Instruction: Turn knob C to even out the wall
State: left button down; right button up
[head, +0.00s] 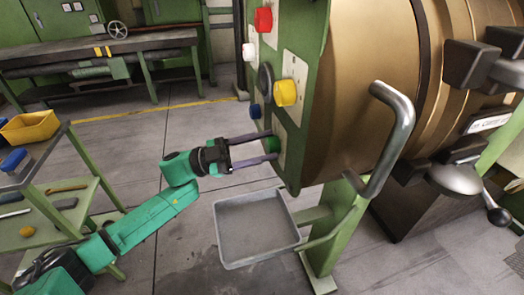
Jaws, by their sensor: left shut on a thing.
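Several coloured knobs sit on the side panel (292,117) of the green machine: a red knob (263,20), a white knob (248,52), a black knob (265,77), a yellow knob (286,93), a small blue knob (255,111) and a green knob (271,144). No letter is readable, so I cannot tell which is C. My left gripper (268,146) reaches in from the left at the panel's lower end, its two fingers around the green knob and shut on it. The fingers partly hide this knob. My right gripper is not in view.
A bronze barrel (370,70) with a grey curved handle (392,135) fills the right. A grey tray (256,228) stands below the gripper. A green cart (60,215) with tools is at left, with a yellow bin (30,127). A workbench (100,47) is behind. Floor between is clear.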

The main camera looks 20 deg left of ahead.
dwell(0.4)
pick_arm(q)
jog(key=shift+c, duration=1.5)
grip_release()
jog(key=shift+s+a+f, duration=0.1)
jog(key=shift+a+f, duration=0.15)
jog(key=shift+a, duration=0.15)
jog(key=b+v, duration=0.4)
jog(key=v, duration=0.9)
jog(key=shift+a, duration=0.35)
jog(key=shift+s, duration=0.1)
